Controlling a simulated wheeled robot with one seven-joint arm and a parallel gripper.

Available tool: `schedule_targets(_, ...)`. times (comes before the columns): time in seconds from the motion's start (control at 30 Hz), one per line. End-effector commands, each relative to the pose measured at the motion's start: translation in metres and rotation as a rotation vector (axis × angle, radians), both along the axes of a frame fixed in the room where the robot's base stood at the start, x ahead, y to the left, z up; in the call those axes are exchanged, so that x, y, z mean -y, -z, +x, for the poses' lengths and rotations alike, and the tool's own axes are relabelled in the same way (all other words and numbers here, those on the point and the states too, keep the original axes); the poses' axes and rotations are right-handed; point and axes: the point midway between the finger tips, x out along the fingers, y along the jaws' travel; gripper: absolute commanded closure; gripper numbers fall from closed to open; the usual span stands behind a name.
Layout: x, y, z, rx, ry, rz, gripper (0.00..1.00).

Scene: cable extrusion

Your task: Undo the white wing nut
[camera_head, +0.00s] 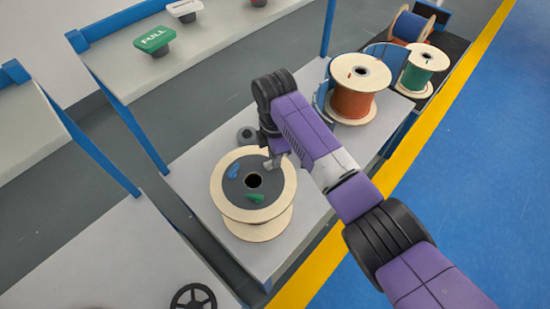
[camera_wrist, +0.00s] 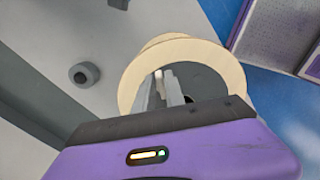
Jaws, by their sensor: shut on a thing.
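A spool with pale wooden flanges (camera_head: 285,195) stands on the grey bench, with a dark disc on top around a centre hole. My gripper (camera_head: 270,162) is at the disc's far right edge, pointing down. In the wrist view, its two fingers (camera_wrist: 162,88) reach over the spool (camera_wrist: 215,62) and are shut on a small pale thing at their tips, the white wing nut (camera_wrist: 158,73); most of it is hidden. In the head view my gripper hides it. A blue wing nut (camera_head: 233,171) and a green wing nut (camera_head: 255,198) sit on the disc.
A dark grey round piece (camera_head: 247,135) lies on the bench behind the spool. An orange-brown spool (camera_head: 357,102) stands at the back right, with green and blue spools beyond. A blue shelf post (camera_head: 125,118) rises at left. A black handwheel (camera_head: 193,298) is at the bottom.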

Motion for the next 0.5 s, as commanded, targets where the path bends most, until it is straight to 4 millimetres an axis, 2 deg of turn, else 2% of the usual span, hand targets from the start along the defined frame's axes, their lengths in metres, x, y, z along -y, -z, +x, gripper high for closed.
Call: schedule_targets(0.5,-0.0061,0.0011,0.0070,0.001,-0.490,0.000,1.00)
